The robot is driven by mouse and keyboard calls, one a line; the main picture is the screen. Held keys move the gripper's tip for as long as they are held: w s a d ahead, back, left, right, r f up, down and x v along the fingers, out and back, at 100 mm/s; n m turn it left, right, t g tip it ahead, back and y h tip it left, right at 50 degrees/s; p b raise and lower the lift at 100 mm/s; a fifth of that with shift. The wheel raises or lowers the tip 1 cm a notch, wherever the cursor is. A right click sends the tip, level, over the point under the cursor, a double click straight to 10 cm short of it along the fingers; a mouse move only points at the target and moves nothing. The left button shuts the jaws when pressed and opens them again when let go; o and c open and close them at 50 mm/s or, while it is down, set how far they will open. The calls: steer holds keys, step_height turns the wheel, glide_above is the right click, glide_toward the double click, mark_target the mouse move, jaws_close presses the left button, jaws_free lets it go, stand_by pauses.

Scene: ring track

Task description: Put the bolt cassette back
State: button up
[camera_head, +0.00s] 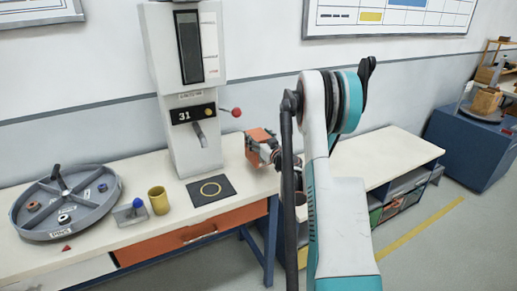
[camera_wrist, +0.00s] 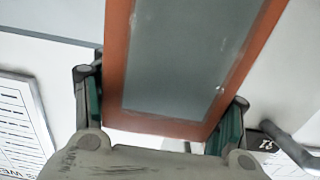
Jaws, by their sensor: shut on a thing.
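The bolt cassette (camera_head: 257,140) is an orange box held up above the bench, just right of the machine in the head view. In the wrist view the cassette (camera_wrist: 190,55) fills the upper middle, with an orange rim around a grey panel. My gripper (camera_head: 268,153) is shut on it, with one finger on each side of the cassette in the wrist view (camera_wrist: 162,108). The far end of the cassette is cut off in the wrist view. My arm hides part of the bench right of the cassette.
A tall white machine marked 31 (camera_head: 182,70) stands beside the cassette. A shelf unit (camera_head: 385,158) stands right.

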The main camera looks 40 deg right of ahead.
step_height(320, 180, down, 4)
steer(key=shift+f+b, duration=0.1)
steer(key=shift+b, duration=0.5)
steer(key=shift+r, duration=0.2)
steer(key=shift+f, duration=0.1)
steer(key=o, duration=0.9)
steer(key=shift+f, duration=0.1)
steer(key=shift+c, duration=0.2)
steer(key=o, duration=0.4)
